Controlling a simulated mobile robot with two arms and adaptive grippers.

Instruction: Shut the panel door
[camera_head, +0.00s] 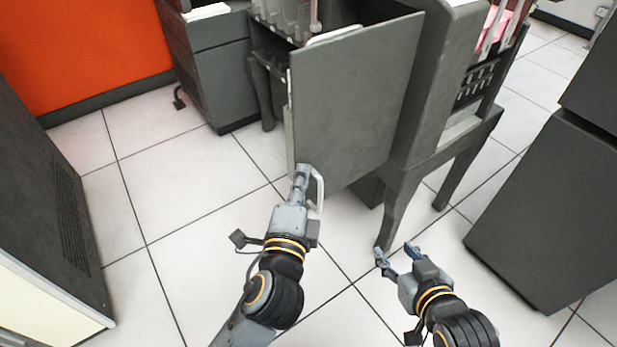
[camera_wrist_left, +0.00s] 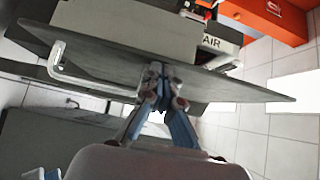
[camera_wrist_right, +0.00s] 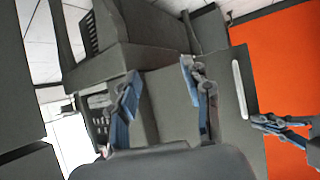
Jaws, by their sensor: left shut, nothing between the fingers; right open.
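The grey panel door (camera_head: 355,100) stands swung out from the machine in the head view. A pale bar handle (camera_head: 319,190) is at its lower left corner. In the left wrist view the door (camera_wrist_left: 235,88) crosses the picture, with the handle (camera_wrist_left: 62,68) at left. My left gripper (camera_head: 302,170) is shut and empty, its tips at or very near the door beside the handle; contact is unclear. My right gripper (camera_head: 394,248) is open and empty, lower right of the door. In the right wrist view the door (camera_wrist_right: 225,95) and handle (camera_wrist_right: 239,88) show beyond its fingers.
The grey machine (camera_head: 437,80) with curved legs stands right of the door. A dark cabinet (camera_head: 535,215) is at right and another (camera_head: 40,170) at left. An orange wall panel (camera_head: 85,45) is at back left. The tiled floor (camera_head: 180,190) between is clear.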

